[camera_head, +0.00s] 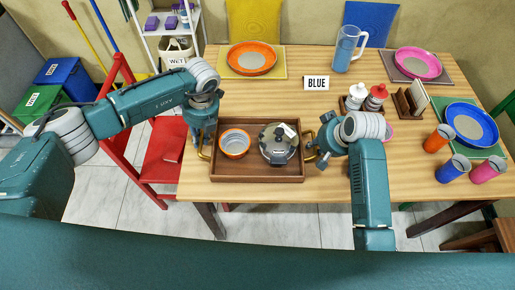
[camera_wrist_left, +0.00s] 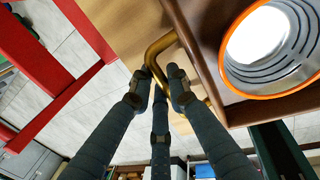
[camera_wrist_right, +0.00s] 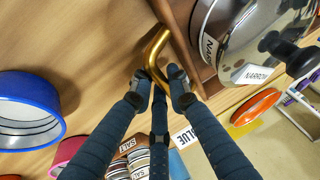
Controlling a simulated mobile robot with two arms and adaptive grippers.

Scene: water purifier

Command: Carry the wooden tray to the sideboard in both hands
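The brown wooden tray (camera_head: 258,178) is level at the front left of the table in the head view, and appears to rest on it. It carries an orange-rimmed bowl (camera_head: 235,142) and a lidded steel pot (camera_head: 278,145). My left gripper (camera_head: 200,147) is at the tray's left brass handle (camera_wrist_left: 158,50), its fingers closed around the bar in the left wrist view (camera_wrist_left: 160,88). My right gripper (camera_head: 320,152) is at the right brass handle (camera_wrist_right: 154,50), its fingers closed around the bar in the right wrist view (camera_wrist_right: 160,85). The sideboard is not identifiable.
The table (camera_head: 290,100) holds a BLUE sign (camera_head: 317,83), shakers (camera_head: 357,92), plates and several cups at the right. A red chair (camera_head: 165,150) stands close at the left. A shelf (camera_head: 172,25) and bins (camera_head: 68,75) are at the back left.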

